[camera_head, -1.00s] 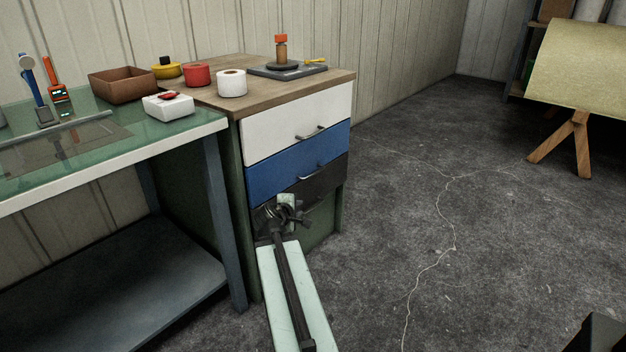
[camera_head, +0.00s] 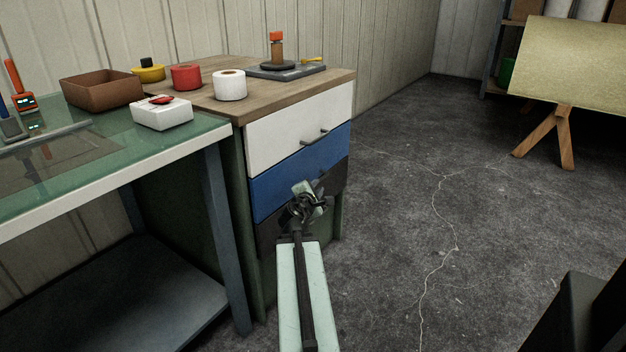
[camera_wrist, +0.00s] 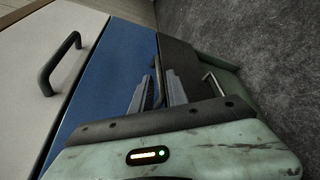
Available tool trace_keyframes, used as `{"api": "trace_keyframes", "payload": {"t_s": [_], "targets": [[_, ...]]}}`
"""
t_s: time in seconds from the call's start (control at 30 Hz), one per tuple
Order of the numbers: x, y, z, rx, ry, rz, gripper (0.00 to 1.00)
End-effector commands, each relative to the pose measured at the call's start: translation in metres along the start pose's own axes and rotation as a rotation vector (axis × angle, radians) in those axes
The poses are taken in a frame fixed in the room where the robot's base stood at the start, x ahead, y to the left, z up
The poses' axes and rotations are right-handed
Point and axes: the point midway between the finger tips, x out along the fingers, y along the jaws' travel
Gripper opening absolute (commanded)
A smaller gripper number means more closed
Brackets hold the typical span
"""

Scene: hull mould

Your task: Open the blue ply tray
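The blue ply tray (camera_head: 285,182) is the blue drawer front in the cabinet, between a white drawer above and a black one below. It looks shut and flush with them. In the wrist view, its blue front (camera_wrist: 108,85) fills the middle left. My gripper (camera_head: 312,190) is right in front of the lower part of the blue front. In the wrist view, my gripper (camera_wrist: 159,77) has its fingers apart, with a dark bar handle (camera_wrist: 158,88) between them at the blue front's lower edge. Whether the fingers touch the handle I cannot tell. In the head view my gripper hides this handle.
The white drawer (camera_head: 290,138) has its own handle (camera_head: 314,137) above. A green-topped bench (camera_head: 150,150) stands close on the left. The floor (camera_head: 400,220) to the right is clear.

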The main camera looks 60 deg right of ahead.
Motion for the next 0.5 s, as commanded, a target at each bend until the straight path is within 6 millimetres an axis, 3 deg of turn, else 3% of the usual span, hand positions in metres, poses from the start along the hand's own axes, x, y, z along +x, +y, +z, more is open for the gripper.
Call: {"api": "trace_keyframes", "payload": {"t_s": [0.5], "targets": [[0.07, 0.008, -0.017, -0.003, 0.019, 0.011, 0.2]]}}
